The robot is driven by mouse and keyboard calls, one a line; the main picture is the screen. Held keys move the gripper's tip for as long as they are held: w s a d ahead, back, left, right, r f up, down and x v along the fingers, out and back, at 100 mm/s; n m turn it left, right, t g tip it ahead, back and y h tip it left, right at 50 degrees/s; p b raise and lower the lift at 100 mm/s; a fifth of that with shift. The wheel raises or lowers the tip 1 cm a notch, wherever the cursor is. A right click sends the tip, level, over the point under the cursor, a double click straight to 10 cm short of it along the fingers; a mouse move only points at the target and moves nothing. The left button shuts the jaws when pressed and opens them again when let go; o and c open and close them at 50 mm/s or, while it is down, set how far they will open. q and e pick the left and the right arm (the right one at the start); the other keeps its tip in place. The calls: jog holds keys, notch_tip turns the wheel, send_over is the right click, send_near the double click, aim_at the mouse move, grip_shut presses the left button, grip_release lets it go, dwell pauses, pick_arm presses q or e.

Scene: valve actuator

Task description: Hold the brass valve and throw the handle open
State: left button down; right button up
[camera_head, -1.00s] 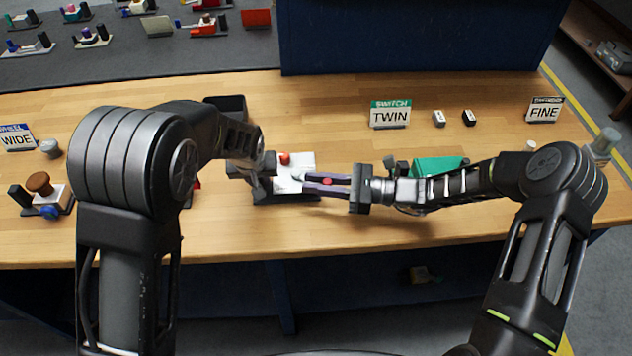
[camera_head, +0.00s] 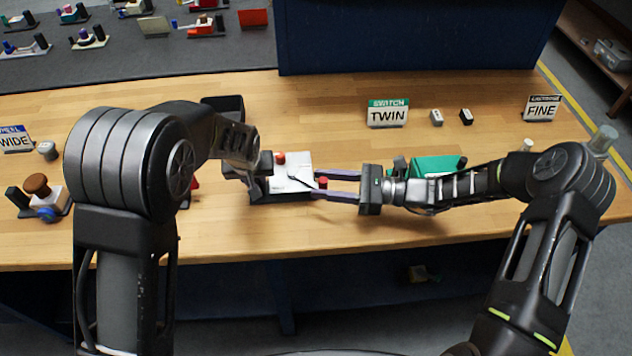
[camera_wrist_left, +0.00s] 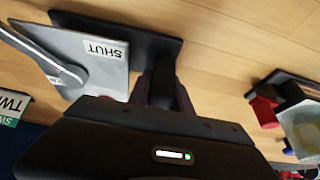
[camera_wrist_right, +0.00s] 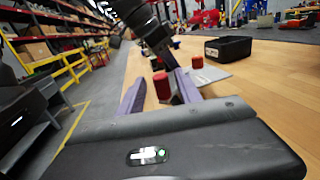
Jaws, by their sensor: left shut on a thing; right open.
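The valve unit's pale plate (camera_head: 293,169) sits on a dark base on the bench. A red knob (camera_head: 281,158) stands at its far edge. The left wrist view shows the plate (camera_wrist_left: 100,75) with a SHUT label (camera_wrist_left: 103,51). No brass colour is visible. My left gripper (camera_head: 256,178) is shut on the unit's left end; the gripped part is mostly hidden. My right gripper (camera_head: 322,183) is open, its fingers apart around the red tip, which also shows in the right wrist view (camera_wrist_right: 161,87).
A green unit (camera_head: 437,166) stands behind my right wrist. A dark open box (camera_head: 224,104) stands behind my left forearm. A TWIN sign (camera_head: 388,113) and two small blocks stand further back. A brown-knobbed unit (camera_head: 40,190) is at left. The front bench strip is clear.

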jog(key=v, duration=0.9)
jog(key=shift+s+d, duration=0.1)
jog(key=shift+d, duration=0.15)
jog(key=shift+c, duration=0.5)
jog(key=shift+s+d+m+t, duration=0.2)
jog(key=shift+d, duration=0.25)
jog(key=shift+s+d+m+t, duration=0.15)
jog(key=shift+d+m+t, duration=0.05)
jog(key=shift+d, duration=0.25)
jog(key=c, duration=0.3)
jog(key=s+m+t, duration=0.1)
jog(key=s+m, duration=0.1)
jog(key=s+m+t, duration=0.1)
jog(key=s+m, duration=0.1)
jog(key=m, duration=0.1)
jog(key=shift+s+a+r+m+t+h, duration=0.1)
jog(key=shift+s+a+m+t+h, duration=0.05)
jog(key=shift+s+m+t+h, duration=0.15)
jog(key=c, duration=0.5)
jog(key=s+a+m+t+h, duration=0.2)
jog(key=s+m, duration=0.4)
jog(key=m, duration=0.8)
jog(key=shift+a+t, duration=0.9)
jog(key=shift+a, duration=0.05)
jog(key=m, duration=0.2)
jog(key=shift+a+m+h, duration=0.15)
jog(key=shift+m+h, duration=0.25)
